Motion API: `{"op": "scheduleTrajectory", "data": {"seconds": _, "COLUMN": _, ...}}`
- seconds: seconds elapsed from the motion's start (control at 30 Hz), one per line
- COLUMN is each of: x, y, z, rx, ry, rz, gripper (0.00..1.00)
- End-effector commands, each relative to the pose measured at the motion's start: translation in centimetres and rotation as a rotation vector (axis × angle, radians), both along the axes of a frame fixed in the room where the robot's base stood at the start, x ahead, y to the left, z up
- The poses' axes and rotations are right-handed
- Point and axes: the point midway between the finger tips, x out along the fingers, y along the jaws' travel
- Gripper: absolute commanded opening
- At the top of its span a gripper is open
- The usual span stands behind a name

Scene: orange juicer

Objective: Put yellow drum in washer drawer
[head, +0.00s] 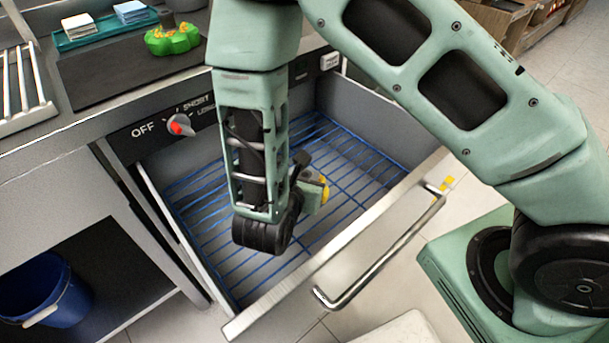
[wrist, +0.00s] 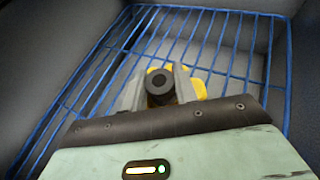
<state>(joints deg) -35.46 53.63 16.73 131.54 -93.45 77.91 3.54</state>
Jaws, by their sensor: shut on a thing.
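The washer drawer (head: 387,213) is pulled open, with a blue wire rack (head: 340,160) in its bottom. The rack also fills much of the wrist view (wrist: 225,40). My gripper (wrist: 160,85) is inside or just over the open drawer, pointing down at the rack. It is shut on the yellow drum (wrist: 198,88), which has a dark round part on it. In the head view the drum (head: 324,190) shows only as a small yellow patch, mostly hidden behind my wrist. I cannot tell whether the drum touches the rack.
The drawer has a metal bar handle (head: 385,260) in front. A dial (head: 180,125) sits on the panel at the left. The counter holds a green object (head: 172,40) and a teal tray (head: 105,33). A blue bucket (head: 45,290) stands at lower left. The rack around my gripper is bare.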

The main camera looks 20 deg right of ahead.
Motion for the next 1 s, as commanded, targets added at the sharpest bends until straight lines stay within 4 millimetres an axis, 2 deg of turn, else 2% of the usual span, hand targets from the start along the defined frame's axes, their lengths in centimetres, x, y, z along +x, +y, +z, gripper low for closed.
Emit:
{"op": "scheduleTrajectory", "data": {"seconds": 0.07, "x": 0.0, "y": 0.0, "z": -0.4, "rx": 0.0, "ry": 0.0, "rz": 0.0, "gripper": 0.03}}
{"op": "scheduleTrajectory", "data": {"seconds": 0.1, "x": 0.0, "y": 0.0, "z": -0.3, "rx": 0.0, "ry": 0.0, "rz": 0.0, "gripper": 0.34}}
{"op": "scheduleTrajectory", "data": {"seconds": 0.17, "x": 0.0, "y": 0.0, "z": -0.3, "rx": 0.0, "ry": 0.0, "rz": 0.0, "gripper": 0.5}}
{"op": "scheduleTrajectory", "data": {"seconds": 0.57, "x": -0.2, "y": 0.2, "z": 0.3, "rx": 0.0, "ry": 0.0, "rz": 0.001, "gripper": 0.5}}
{"op": "scheduleTrajectory", "data": {"seconds": 1.0, "x": -5.9, "y": 5.4, "z": 3.9, "rx": 0.002, "ry": 0.0, "rz": 0.005, "gripper": 0.5}}
